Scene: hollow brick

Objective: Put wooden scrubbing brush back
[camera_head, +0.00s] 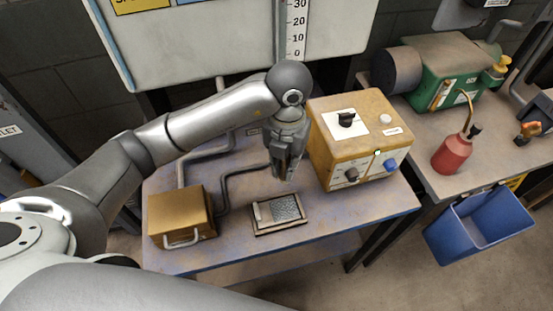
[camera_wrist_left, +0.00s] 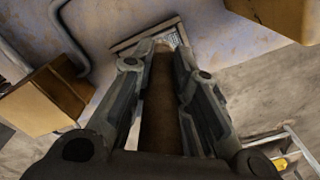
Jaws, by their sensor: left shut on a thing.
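My left gripper (camera_head: 287,172) hangs pointing down above the back of the blue worn table, between the brass box and the yellow control box. In the left wrist view its two fingers (camera_wrist_left: 163,75) are shut on a long brown wooden piece, which I take to be the wooden scrubbing brush (camera_wrist_left: 160,110). The brush's far end is hard to make out, and in the head view the gripper hides it. A shallow framed tray (camera_head: 280,229) with a grey textured panel lies in front of and below the gripper. It shows beyond the fingertips in the left wrist view (camera_wrist_left: 125,44).
A brass box (camera_head: 178,211) with a handle stands left of the tray. The yellow control box (camera_head: 360,135) with knobs stands close on the gripper's right. Bent pipes (camera_head: 226,187) run behind. A red oil can (camera_head: 451,153) and a blue bin (camera_head: 480,225) are farther right.

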